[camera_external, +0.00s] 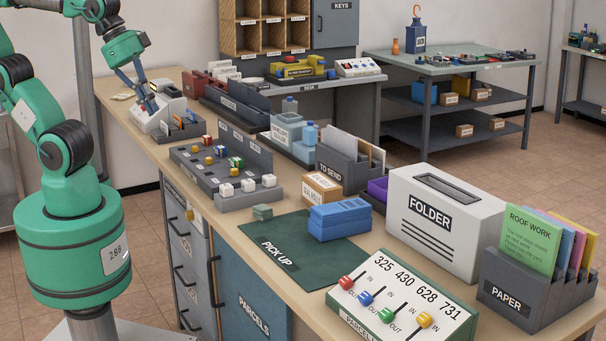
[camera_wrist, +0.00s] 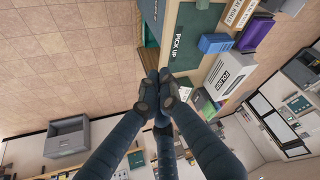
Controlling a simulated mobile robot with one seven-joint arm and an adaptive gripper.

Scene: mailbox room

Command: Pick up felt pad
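A flat dark green mat (camera_external: 296,258) marked "PICK UP" lies on the counter and looks like the felt pad. It also shows at the top of the wrist view (camera_wrist: 196,27). A blue block-like object (camera_external: 340,220) covers part of its right side. A small grey-green block (camera_external: 262,212) sits by its back left corner. My gripper (camera_external: 150,107) is by a white device at the far left end of the counter, well away from the mat. In the wrist view, its dark fingertips (camera_wrist: 160,93) are close together with nothing visible between them.
A grey pegboard rack (camera_external: 222,168) stands behind the mat. A white folder box (camera_external: 445,220), a paper holder (camera_external: 530,285) and a switch panel (camera_external: 400,300) crowd the right side. The white device (camera_external: 160,108) stands close to my gripper.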

